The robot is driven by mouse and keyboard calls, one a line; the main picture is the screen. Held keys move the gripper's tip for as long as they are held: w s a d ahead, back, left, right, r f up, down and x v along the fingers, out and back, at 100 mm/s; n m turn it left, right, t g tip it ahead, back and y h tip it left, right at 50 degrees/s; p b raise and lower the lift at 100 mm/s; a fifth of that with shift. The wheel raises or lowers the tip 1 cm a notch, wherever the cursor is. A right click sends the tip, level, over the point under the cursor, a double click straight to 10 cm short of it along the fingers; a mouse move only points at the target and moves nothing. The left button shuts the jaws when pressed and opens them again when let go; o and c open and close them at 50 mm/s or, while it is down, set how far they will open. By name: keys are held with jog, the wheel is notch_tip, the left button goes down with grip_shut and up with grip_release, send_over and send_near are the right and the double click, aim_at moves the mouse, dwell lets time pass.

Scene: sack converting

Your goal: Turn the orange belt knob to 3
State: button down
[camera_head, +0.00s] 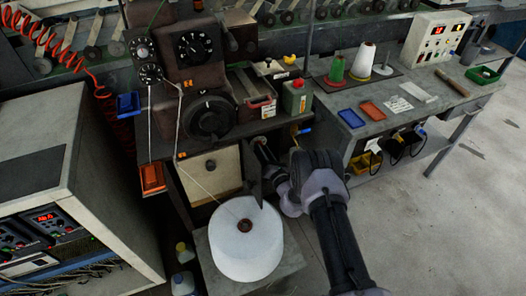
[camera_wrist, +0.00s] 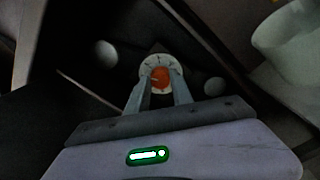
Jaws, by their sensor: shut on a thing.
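The orange belt knob (camera_wrist: 160,78) is in the upper middle of the wrist view, at the centre of a white dial plate (camera_wrist: 149,64) with dark marks. The marks are too small to read, so I cannot tell which number the knob points at. My gripper (camera_wrist: 159,92) has one finger on each side of the knob and is shut on it. In the head view my gripper (camera_head: 262,152) reaches in beside the sewing machine stand, under its table top. The knob and dial are hidden there.
A large white thread spool (camera_head: 244,246) stands just left of my arm, with its thread running up to the machine. Pale round knobs (camera_wrist: 107,54) flank the dial. A workbench (camera_head: 400,100) stands at the right. Open floor (camera_head: 430,220) lies right of my arm.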

jog(key=shift+f+m, duration=0.1)
jog(key=shift+m, duration=1.6)
jog(key=c, duration=1.1)
grip_release()
jog(key=shift+s, duration=0.1)
jog(key=p+v, duration=0.7)
jog(key=v, duration=1)
jog(key=shift+s+f, duration=0.2)
